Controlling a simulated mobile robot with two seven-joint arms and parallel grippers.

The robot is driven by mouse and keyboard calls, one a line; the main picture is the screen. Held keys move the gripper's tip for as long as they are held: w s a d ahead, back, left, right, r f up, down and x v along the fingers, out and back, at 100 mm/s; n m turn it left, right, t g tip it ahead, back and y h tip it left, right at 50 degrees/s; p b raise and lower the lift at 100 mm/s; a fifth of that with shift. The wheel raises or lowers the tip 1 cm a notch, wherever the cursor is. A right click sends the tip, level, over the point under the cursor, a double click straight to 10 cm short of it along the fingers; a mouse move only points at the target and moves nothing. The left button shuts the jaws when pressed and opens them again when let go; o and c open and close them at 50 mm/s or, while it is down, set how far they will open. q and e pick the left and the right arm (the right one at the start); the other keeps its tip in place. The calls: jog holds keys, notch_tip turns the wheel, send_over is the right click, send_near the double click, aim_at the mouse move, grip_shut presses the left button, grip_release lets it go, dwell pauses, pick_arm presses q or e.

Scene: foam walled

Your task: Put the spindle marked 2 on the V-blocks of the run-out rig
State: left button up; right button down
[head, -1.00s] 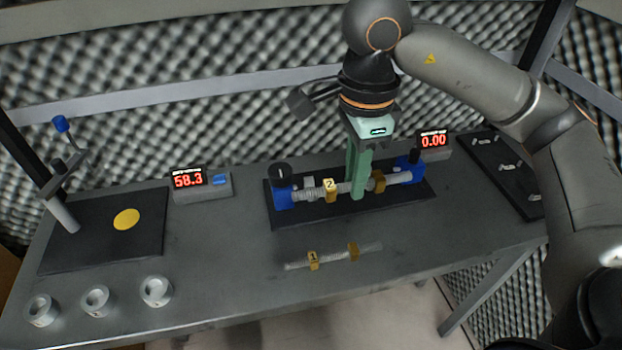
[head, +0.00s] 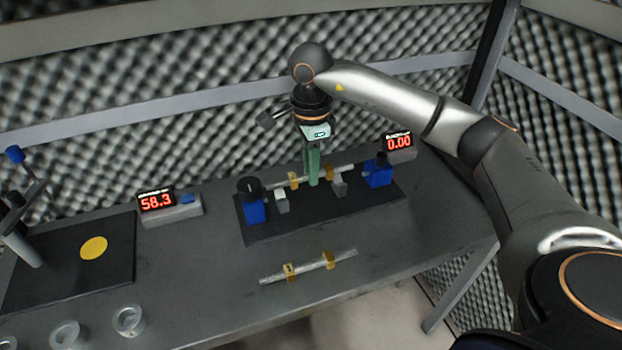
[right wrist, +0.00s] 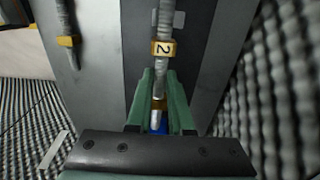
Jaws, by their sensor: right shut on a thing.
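The spindle marked 2 (head: 293,180) is a grey ribbed rod with two yellow collars. In the right wrist view the collar reading 2 (right wrist: 163,48) shows beyond the green fingers (right wrist: 161,105). My left gripper is not in view.
Blue end blocks (head: 378,173) stand at both ends of the rig's dark base. The other spindle (head: 310,265) lies on the table in front. Displays read 58.3 (head: 170,206) and 0.00 (head: 399,146). Left are a dark plate with a yellow disc (head: 93,248) and rings (head: 129,319).

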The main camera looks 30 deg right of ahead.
jog(key=shift+w+d+f, duration=0.1)
jog(key=shift+f, duration=0.8)
jog(key=shift+w+d+f, duration=0.1)
jog(key=shift+f, duration=0.8)
jog(key=shift+f, duration=0.1)
jog(key=c, duration=0.8)
grip_release()
notch_tip(320, 180, up, 12)
jog(key=shift+r, duration=0.1)
